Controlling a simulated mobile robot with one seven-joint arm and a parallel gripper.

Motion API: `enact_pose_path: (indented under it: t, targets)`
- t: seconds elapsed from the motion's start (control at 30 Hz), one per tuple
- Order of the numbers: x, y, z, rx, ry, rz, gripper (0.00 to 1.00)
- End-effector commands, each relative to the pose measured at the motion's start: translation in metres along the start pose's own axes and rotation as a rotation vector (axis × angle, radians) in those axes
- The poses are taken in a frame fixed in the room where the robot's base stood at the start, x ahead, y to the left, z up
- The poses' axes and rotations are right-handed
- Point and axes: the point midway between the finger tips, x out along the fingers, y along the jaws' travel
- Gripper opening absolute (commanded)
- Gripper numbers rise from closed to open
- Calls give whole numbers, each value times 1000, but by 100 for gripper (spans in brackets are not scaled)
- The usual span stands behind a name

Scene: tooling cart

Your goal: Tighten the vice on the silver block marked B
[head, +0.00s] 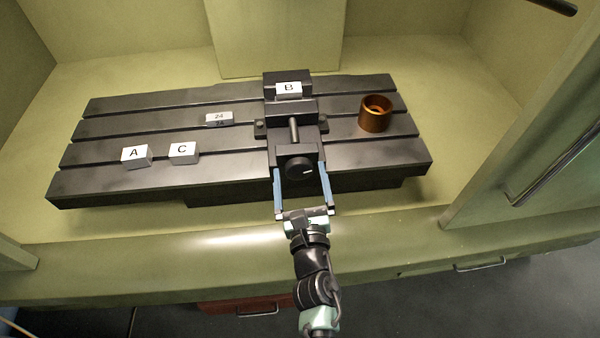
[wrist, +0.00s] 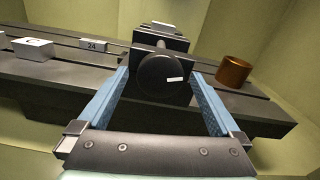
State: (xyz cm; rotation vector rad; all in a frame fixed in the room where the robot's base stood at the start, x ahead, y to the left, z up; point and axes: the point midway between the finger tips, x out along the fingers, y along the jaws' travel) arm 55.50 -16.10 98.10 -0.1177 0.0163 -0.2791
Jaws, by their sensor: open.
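The black vice (head: 297,138) sits on the slotted black table, its jaws toward the back. The silver block marked B (head: 288,90) is between the vice jaws; in the wrist view only a light sliver of it (wrist: 162,25) shows at the top. The round black vice knob (head: 299,168) faces me and has a white mark; it fills the middle of the wrist view (wrist: 164,78). My gripper (head: 301,172) is open, with one blue finger on each side of the knob. I cannot tell whether either finger touches it.
Silver blocks A (head: 136,156) and C (head: 183,153) and a block marked 24 (head: 219,119) stand on the slotted table (head: 95,182), left of the vice. A copper-coloured hollow cylinder (head: 375,114) stands to the right. A wall panel (head: 275,40) rises behind.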

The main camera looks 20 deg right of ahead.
Motion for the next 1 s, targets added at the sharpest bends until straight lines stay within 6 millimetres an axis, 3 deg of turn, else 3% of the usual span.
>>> enact_pose_path:
  t: [0.37,0.8,0.83,1.0]
  targets:
    - [4,0,0,1,1,-1,98]
    - [4,0,0,1,0,-1,19]
    - [4,0,0,1,0,0,15]
    - [4,0,0,10,0,0,15]
